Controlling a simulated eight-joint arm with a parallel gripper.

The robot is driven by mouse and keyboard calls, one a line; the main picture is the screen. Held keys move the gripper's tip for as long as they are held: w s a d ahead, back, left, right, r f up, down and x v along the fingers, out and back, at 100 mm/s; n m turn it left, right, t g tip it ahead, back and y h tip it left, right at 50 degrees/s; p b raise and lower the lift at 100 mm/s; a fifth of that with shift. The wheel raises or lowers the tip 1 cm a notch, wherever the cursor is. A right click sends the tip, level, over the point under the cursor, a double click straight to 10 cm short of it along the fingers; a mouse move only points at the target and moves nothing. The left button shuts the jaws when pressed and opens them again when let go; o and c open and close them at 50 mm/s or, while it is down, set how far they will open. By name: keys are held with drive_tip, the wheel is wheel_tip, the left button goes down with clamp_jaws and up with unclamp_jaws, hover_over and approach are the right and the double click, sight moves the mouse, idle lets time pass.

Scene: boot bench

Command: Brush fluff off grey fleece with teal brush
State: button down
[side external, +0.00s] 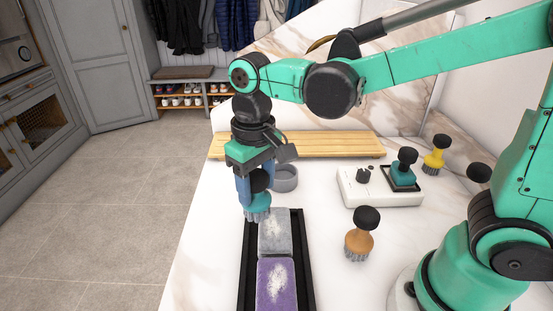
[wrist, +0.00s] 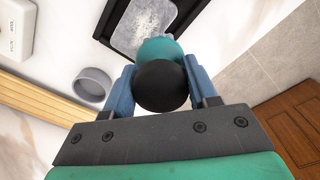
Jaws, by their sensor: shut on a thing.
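My gripper (side external: 257,187) is shut on the teal brush (side external: 257,201), around its black knob (wrist: 160,86). The brush points down, bristles lowest, at the far left corner of the grey fleece (side external: 284,243). I cannot tell if the bristles touch the fleece. The grey fleece lies in the far part of a black tray (side external: 306,262), with a patch of white fluff (side external: 272,232) on it. In the wrist view the fleece (wrist: 125,35) and fluff (wrist: 155,12) show beyond the brush, which hides part of the fleece.
A purple fleece (side external: 264,298) with white fluff lies nearer in the tray. A grey bowl (side external: 285,182) stands behind. An orange brush (side external: 358,243) stands right; a white block (side external: 362,190), a teal piece with black knob (side external: 403,172) and a yellow brush (side external: 434,160) are farther right. A wooden board (side external: 320,146) lies behind.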

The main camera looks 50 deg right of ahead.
sight(263, 196)
drive_tip(key=shift+f, duration=0.85)
wheel_tip(263, 196, down, 2)
drive_tip(key=shift+f, duration=0.15)
drive_tip(key=shift+s+d, duration=0.55)
drive_tip(key=shift+d, duration=0.05)
drive_tip(key=shift+s+d+r, duration=0.15)
drive_tip(key=shift+s+d, duration=0.4)
drive_tip(key=shift+s+d+r, duration=0.15)
drive_tip(key=shift+s+d, duration=0.35)
drive_tip(key=shift+s, duration=0.05)
drive_tip(key=shift+w+a, duration=0.25)
drive_tip(key=shift+w+a+f, duration=0.2)
drive_tip(key=shift+w+a, duration=0.5)
drive_tip(key=shift+w+a+f, duration=0.15)
drive_tip(key=shift+w+a, duration=0.5)
drive_tip(key=shift+d+r, duration=0.25)
drive_tip(key=shift+d, duration=0.4)
drive_tip(key=shift+s+d+f, duration=0.1)
drive_tip(key=shift+s+d, duration=0.4)
drive_tip(key=shift+d, duration=0.05)
drive_tip(key=shift+s+d, duration=1.05)
drive_tip(key=shift+w+a, duration=1.65)
drive_tip(key=shift+w, duration=0.05)
drive_tip(key=shift+w+a, duration=0.3)
drive_tip(key=shift+a, duration=0.05)
drive_tip(key=shift+r, duration=4.1)
